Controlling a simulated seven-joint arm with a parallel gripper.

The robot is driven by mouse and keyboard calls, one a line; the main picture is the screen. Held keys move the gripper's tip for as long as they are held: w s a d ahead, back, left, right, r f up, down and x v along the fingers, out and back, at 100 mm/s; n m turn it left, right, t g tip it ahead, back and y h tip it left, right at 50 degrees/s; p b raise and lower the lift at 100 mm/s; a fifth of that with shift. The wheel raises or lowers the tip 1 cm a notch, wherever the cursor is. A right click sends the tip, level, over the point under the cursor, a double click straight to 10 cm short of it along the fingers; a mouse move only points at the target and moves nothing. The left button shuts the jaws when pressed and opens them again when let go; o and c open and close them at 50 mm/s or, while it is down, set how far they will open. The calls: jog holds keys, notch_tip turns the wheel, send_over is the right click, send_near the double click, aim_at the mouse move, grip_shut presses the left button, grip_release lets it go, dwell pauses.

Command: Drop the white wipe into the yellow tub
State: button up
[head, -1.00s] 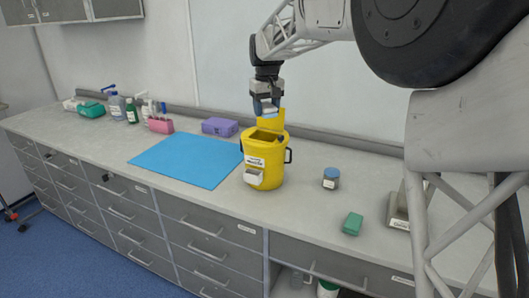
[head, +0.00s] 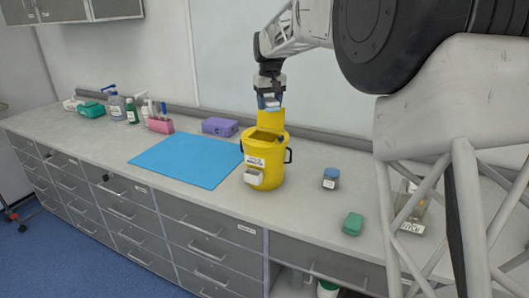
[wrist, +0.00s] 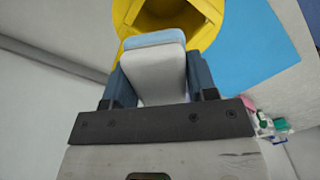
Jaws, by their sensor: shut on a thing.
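The yellow tub (head: 266,178) stands on the counter with its top open and its lid flap raised at the back. It also shows in the wrist view (wrist: 212,28), just beyond my gripper. My gripper (head: 270,104) is above the back of the tub, pointing down. In the wrist view its blue fingers (wrist: 158,78) are shut on the white wipe (wrist: 158,75), a pale block with a light blue end. The wipe also shows small between the fingers in the head view. It is above the tub's rim, outside the opening.
A blue mat (head: 187,159) lies left of the tub. A blue-lidded jar (head: 331,178) and a green box (head: 352,224) stand to the right. A purple box (head: 220,126), a pink holder (head: 159,125) and several bottles stand along the back.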

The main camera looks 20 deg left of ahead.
jog(key=shift+f, duration=0.1)
jog(key=shift+f, duration=2.9)
jog(key=o, duration=1.1)
jog(key=shift+c, duration=0.2)
jog(key=shift+r, duration=3.9)
